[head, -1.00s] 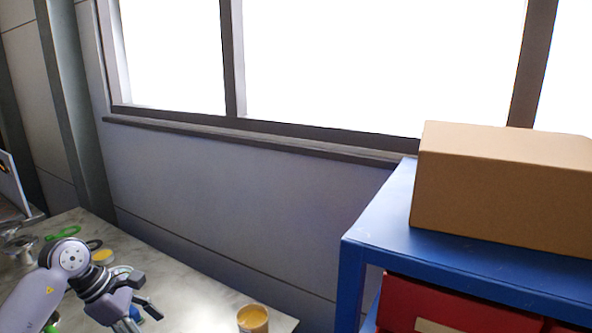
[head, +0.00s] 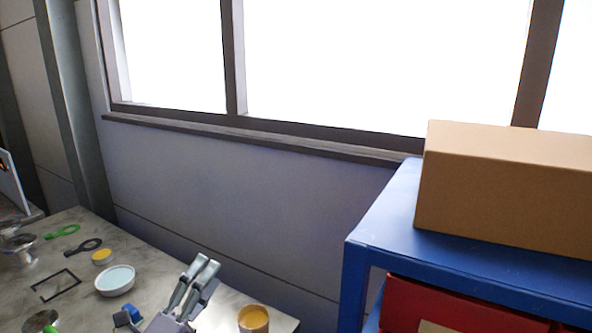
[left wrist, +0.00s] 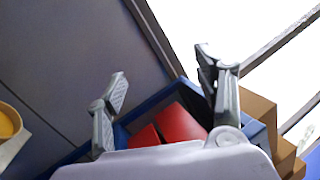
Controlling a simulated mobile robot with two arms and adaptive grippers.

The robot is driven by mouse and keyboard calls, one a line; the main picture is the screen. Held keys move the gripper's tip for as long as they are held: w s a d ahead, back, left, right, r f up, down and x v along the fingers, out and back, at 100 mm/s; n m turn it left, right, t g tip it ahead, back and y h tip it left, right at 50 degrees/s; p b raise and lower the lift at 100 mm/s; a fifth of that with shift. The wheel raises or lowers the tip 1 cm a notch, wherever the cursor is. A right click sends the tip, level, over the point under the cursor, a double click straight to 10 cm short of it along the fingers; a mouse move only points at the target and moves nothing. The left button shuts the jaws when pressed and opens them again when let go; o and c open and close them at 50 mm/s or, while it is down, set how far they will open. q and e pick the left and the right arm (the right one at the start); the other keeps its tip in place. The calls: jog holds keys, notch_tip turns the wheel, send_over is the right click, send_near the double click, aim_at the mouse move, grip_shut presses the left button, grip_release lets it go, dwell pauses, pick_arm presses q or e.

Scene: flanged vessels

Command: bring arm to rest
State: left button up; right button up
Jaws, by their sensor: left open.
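My left gripper (head: 190,282) is at the bottom of the head view, over the right part of the worktop, with its fingers pointing up and to the right. Its fingers stand well apart with nothing between them in the left wrist view (left wrist: 163,92). Most of my left arm is below the head view's lower edge. My right gripper is in neither view.
A yellow-filled cup (head: 253,319) stands just right of my left gripper. A pale blue dish (head: 115,281), a yellow disc (head: 102,257) and a black frame (head: 56,285) lie on the worktop (head: 150,262). A blue shelf (head: 385,225) carries a cardboard box (head: 505,190).

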pick_arm(q)
jog(key=s+a+f+n+g+y, duration=0.35)
jog(key=f+n+y, duration=0.25)
jog(key=f+n, duration=0.3)
jog(key=s+a+f+n+g+y, duration=0.3)
jog(key=s+a+f+n+y, duration=0.25)
jog(key=f+n, duration=0.4)
jog(key=s+d+f+n+g+h, duration=0.1)
jog(key=s+d+f+n+g, duration=0.2)
jog(key=s, duration=0.4)
jog(key=s+f+n+g, duration=0.1)
jog(key=s+f+g, duration=0.3)
jog(key=s, duration=0.2)
jog(key=s+d+f+n+g+h, duration=0.1)
jog(key=s+d+f+n+g, duration=0.2)
jog(key=s, duration=0.4)
notch_tip(320, 180, down, 35)
jog(key=s+a+m+g+b, duration=0.1)
jog(key=s+m+g+b, duration=0.1)
jog(key=b, duration=0.4)
jog(key=s+a+f+b, duration=0.3)
jog(key=s+f+b, duration=0.1)
jog(key=s+f, duration=1.2)
notch_tip(320, 180, down, 2)
jog(key=shift+s+f+g, duration=0.15)
jog(key=shift+g, duration=0.2)
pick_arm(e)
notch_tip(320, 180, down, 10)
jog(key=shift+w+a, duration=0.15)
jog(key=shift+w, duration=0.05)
